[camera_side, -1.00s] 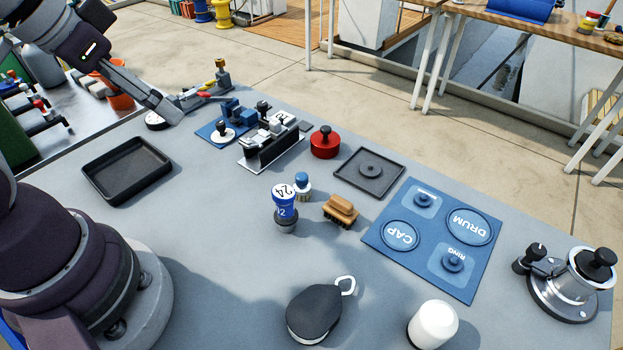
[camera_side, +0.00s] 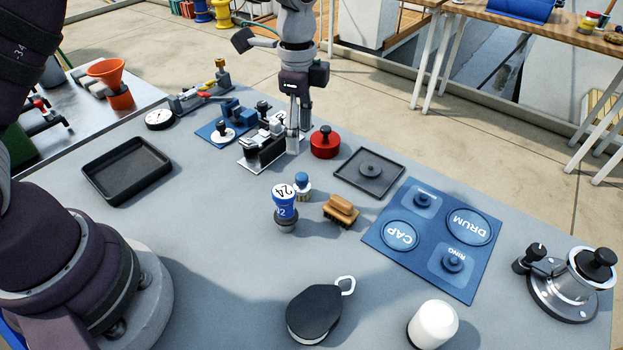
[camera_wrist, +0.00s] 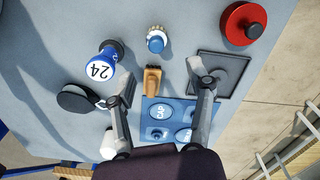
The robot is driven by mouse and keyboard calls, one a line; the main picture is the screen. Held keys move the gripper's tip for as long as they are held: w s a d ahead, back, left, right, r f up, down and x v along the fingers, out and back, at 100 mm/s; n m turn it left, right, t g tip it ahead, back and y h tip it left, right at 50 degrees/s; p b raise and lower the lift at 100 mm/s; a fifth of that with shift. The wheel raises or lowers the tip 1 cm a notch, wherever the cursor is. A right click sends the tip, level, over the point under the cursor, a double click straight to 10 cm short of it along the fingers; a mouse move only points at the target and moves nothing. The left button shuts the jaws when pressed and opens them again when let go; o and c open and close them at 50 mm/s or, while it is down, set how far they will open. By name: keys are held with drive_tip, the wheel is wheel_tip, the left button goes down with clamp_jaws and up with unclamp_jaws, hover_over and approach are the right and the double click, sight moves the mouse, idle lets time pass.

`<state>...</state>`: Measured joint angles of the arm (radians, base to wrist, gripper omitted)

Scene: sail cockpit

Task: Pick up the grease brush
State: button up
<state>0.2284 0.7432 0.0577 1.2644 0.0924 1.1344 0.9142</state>
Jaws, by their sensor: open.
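Two brush-like things stand close together mid-table, and I cannot tell which is the grease brush. One is a wooden-backed brush (camera_side: 341,208) with dark bristles; it also shows in the wrist view (camera_wrist: 152,80). The other is a small round blue-knobbed piece (camera_side: 302,186) with a pale, bristle-like skirt, also in the wrist view (camera_wrist: 156,41). My gripper (camera_side: 298,140) is open and empty, pointing down by the black-and-white rack, behind both in the side view. In the wrist view its fingers (camera_wrist: 162,76) are spread, with the wooden brush appearing between them.
A blue-and-white "24" stamp-like piece (camera_side: 285,208) stands close left of the brushes. A red round pot (camera_side: 325,143), a dark square tray (camera_side: 370,188) and a blue labelled mat (camera_side: 376,238) lie nearby. The rack (camera_side: 262,152) is beside my gripper.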

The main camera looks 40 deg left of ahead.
sight(302, 175)
drive_tip(key=f, duration=0.9)
drive_tip(key=shift+s+d, duration=0.25)
drive_tip(key=shift+r, duration=0.1)
clamp_jaws()
